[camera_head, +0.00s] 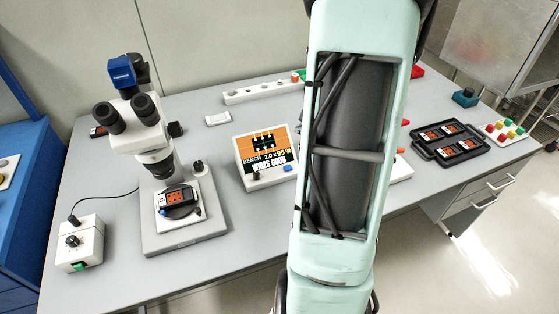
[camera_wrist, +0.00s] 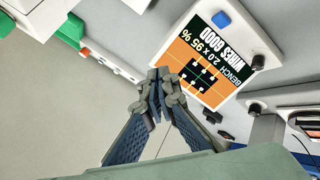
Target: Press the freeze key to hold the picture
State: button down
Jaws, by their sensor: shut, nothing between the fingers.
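A small white monitor (camera_head: 264,157) stands on the grey bench, its orange and black screen reading "BENCH 2.0 x 95 %" and "WIRES GOOD". Its front ledge carries a blue key (camera_head: 288,168) and a black knob (camera_head: 254,177); no label tells which is the freeze key. In the wrist view the screen (camera_wrist: 205,62) appears turned over, with the blue key (camera_wrist: 221,19) at the top and the black knob (camera_wrist: 255,109) at the right. My gripper (camera_wrist: 157,88) is shut and empty, apart from the blue key. In the head view my arm hides it.
A microscope (camera_head: 143,137) with a dark device on its stage stands left of the monitor. A white control box (camera_head: 79,243) sits at the bench's left front. A black tray (camera_head: 425,147) holding several devices lies at the right. Bare bench lies before the monitor.

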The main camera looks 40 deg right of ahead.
aim_at(288, 168)
jog(key=shift+n+y, duration=0.4)
jog(key=shift+y, duration=0.5)
jog(key=a, duration=0.1)
jog(key=a+f, duration=0.2)
jog(key=a, duration=0.1)
jog(key=shift+w, duration=0.15)
jog(key=shift+f, duration=0.15)
notch_tip(288, 168, down, 9)
jog(key=b, duration=0.8)
jog(key=shift+r, duration=0.2)
jog(key=shift+f+b, duration=0.35)
jog(key=shift+b, duration=0.1)
jog(key=shift+f+b, duration=0.3)
jog(key=shift+f, duration=0.15)
dwell(0.5)
jog(key=shift+r, duration=0.1)
jog(key=shift+r+p, duration=0.75)
jog(key=shift+p, duration=0.2)
